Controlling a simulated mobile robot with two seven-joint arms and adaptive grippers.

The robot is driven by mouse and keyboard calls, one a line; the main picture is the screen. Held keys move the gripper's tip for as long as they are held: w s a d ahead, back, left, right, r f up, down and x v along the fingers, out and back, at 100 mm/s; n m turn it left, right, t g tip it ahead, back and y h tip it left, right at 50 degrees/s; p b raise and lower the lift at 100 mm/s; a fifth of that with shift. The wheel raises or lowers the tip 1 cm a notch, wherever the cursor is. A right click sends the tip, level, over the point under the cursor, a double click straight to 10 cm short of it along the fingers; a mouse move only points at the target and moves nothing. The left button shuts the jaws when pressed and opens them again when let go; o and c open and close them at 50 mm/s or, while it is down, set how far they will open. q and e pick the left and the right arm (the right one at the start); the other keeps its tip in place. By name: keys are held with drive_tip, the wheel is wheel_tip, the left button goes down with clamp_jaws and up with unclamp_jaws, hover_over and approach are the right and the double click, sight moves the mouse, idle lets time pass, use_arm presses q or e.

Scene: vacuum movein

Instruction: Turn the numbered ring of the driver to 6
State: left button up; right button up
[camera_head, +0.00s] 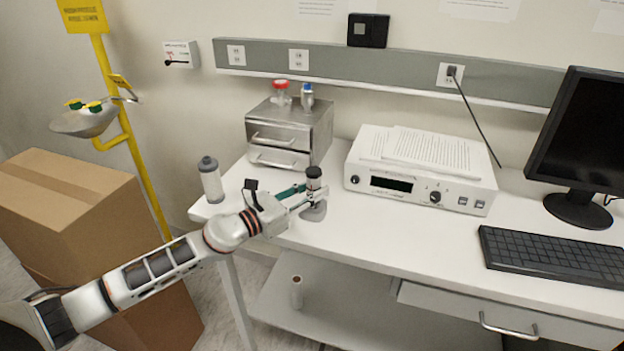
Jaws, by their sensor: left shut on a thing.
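The driver (314,174) stands upright near the front left of the white bench, with a dark top and a grey round base (314,213) below it. My left gripper (306,197) reaches in from the left and is shut on the driver, below its dark top. A teal-green piece (290,192) shows beside the fingers; I cannot tell what it belongs to. The fingers hide part of the driver's middle. The numbers on the ring are too small to read. My right gripper is not in view.
A grey bottle (211,180) stands left of my gripper. A metal drawer box (290,130) stands behind, and a white instrument (420,175) with papers stands to the right. A keyboard (556,256) and monitor (585,135) are at far right. The bench front between driver and keyboard is clear.

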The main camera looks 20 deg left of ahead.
use_arm(q)
drive_tip(key=shift+d+f+n+t+y, duration=0.1)
drive_tip(key=shift+f+n+t+y, duration=0.1)
drive_tip(key=shift+n+t+y, duration=1.05)
drive_tip(key=shift+n+y, duration=0.35)
drive_tip(key=shift+y, duration=0.7)
drive_tip(key=shift+n+y, duration=0.3)
drive_tip(key=shift+y, duration=0.2)
drive_tip(key=o, duration=1.1)
drive_tip(key=shift+f, duration=0.1)
drive_tip(key=v, duration=1.2)
